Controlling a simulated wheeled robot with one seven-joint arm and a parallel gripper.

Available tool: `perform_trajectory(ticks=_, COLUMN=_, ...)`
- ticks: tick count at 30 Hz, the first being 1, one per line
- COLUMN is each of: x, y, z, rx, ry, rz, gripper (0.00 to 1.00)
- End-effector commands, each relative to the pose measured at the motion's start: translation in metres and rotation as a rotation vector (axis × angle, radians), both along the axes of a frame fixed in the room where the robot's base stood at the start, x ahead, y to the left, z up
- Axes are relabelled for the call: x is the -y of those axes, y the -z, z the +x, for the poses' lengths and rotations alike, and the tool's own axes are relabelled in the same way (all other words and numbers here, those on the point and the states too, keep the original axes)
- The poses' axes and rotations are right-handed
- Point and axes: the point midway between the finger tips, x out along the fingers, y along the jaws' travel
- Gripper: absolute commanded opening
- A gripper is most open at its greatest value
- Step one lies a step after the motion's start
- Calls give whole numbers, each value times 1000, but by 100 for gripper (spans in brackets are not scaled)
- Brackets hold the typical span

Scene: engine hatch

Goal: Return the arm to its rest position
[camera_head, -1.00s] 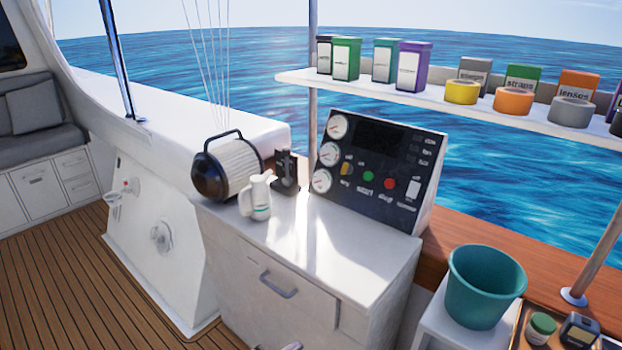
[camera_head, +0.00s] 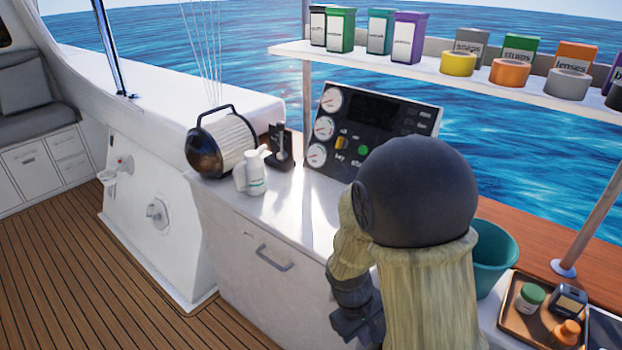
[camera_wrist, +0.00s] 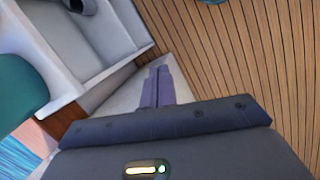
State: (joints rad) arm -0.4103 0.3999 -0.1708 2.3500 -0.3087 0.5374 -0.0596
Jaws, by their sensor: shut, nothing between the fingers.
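My arm, with a large dark rounded joint and pale yellowish links, rises at the centre right of the head view. It is bent, with its forearm hanging down in front of the white console cabinet (camera_head: 262,262). In the wrist view my gripper (camera_wrist: 159,72) has its two fingers together, with nothing between them. It is above the deck (camera_wrist: 235,60), near a white open-fronted unit (camera_wrist: 105,45). The arm hides part of the instrument panel (camera_head: 345,150) and part of the teal bucket (camera_head: 492,258).
A white jug (camera_head: 252,175) and a ribbed lantern-like object (camera_head: 222,145) stand on the console. A shelf (camera_head: 440,88) with several boxes and tape rolls runs along the upper right. A tray (camera_head: 515,322) of small items lies at lower right. The deck (camera_head: 110,290) at left is clear.

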Motion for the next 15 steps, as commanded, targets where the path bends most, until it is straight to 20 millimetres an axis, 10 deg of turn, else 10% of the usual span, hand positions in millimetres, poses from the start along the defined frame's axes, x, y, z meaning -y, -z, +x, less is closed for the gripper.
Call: perform_trajectory(ticks=15, x=36, y=-71, z=-25, rx=320, ry=508, rz=269, gripper=0)
